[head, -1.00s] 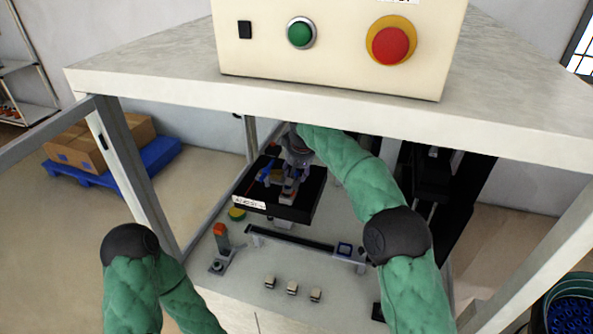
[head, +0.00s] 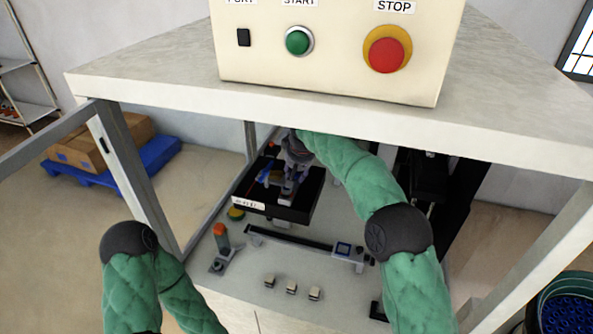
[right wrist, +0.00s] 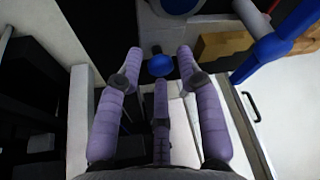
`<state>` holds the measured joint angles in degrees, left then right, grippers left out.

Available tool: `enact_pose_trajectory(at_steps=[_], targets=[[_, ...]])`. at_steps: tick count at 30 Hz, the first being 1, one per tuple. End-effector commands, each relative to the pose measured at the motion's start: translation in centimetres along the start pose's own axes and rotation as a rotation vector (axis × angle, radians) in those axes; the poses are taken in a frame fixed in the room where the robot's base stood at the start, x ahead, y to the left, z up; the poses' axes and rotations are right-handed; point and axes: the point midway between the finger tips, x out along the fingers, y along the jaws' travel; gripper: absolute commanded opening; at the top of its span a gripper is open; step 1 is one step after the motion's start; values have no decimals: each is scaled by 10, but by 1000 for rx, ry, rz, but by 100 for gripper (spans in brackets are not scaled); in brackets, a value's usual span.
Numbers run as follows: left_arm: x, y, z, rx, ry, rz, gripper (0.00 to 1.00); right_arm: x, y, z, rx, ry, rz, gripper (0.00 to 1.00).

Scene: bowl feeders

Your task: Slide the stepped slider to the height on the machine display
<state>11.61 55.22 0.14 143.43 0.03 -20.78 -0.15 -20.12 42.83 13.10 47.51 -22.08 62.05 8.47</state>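My right gripper (head: 288,178) reaches under the white top, over the black tray (head: 310,205); it is small and partly hidden there. In the right wrist view its purple fingers (right wrist: 159,54) are spread apart, with a round blue knob (right wrist: 159,67) beyond and between the tips. I cannot tell whether they touch it. A dark rail (head: 290,241) lies on the machine's deck, with a small blue-screened unit (head: 343,248) near its right end. I cannot make out its reading or clearly identify the stepped slider. My left gripper is out of view; only its bent arm shows at the lower left.
A panel with a green button (head: 298,41) and red stop button (head: 387,55) stands on the white top (head: 330,98). An orange-capped post (head: 221,232) and several small switches (head: 291,288) sit on the deck. Frame posts (head: 135,180) flank the opening.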

Motion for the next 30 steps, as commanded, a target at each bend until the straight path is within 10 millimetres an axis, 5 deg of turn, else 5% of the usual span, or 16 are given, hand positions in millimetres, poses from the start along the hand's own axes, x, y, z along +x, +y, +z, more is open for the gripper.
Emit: enact_pose_trajectory(at_steps=[11, 24, 30], targets=[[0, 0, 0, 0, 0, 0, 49, -4, 0, -2, 1, 5, 0, 49], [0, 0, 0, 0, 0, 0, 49, -63, 0, -1, 0, 5, 0, 49], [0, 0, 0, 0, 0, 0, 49, -75, 0, -1, 0, 2, 0, 49]])
